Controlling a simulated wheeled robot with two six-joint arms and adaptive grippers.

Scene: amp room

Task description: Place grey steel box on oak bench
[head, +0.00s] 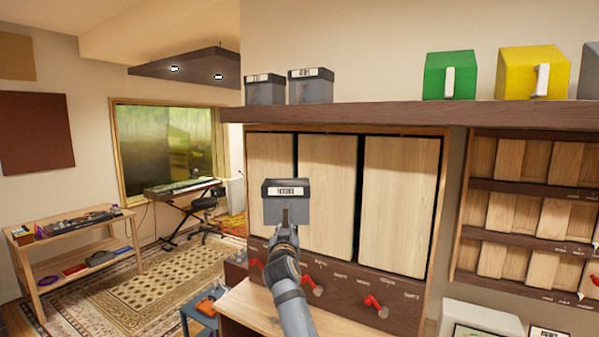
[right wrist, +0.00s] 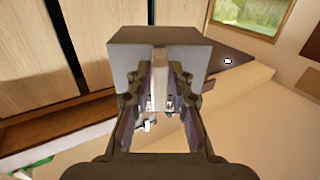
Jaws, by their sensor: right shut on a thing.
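A grey steel box (head: 286,211) with a white label and dark lid is held up in front of the wooden panels in the head view. My right gripper (head: 286,226) is shut on it from the near side. In the right wrist view the box (right wrist: 160,62) sits between the fingers of the gripper (right wrist: 158,85). An oak-coloured bench (head: 90,226) with a lower shelf stands at the far left; I cannot tell if it is the oak bench named. A wooden surface (head: 255,308) lies below my right arm. My left gripper is not in view.
A dark shelf (head: 400,113) carries two grey boxes (head: 310,86), a green box (head: 450,75) and a yellow box (head: 533,73). Red handles (head: 376,306) stick out below the panels. A keyboard stand (head: 183,205) and black chair (head: 206,201) stand by the window. The patterned rug (head: 150,275) is mostly clear.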

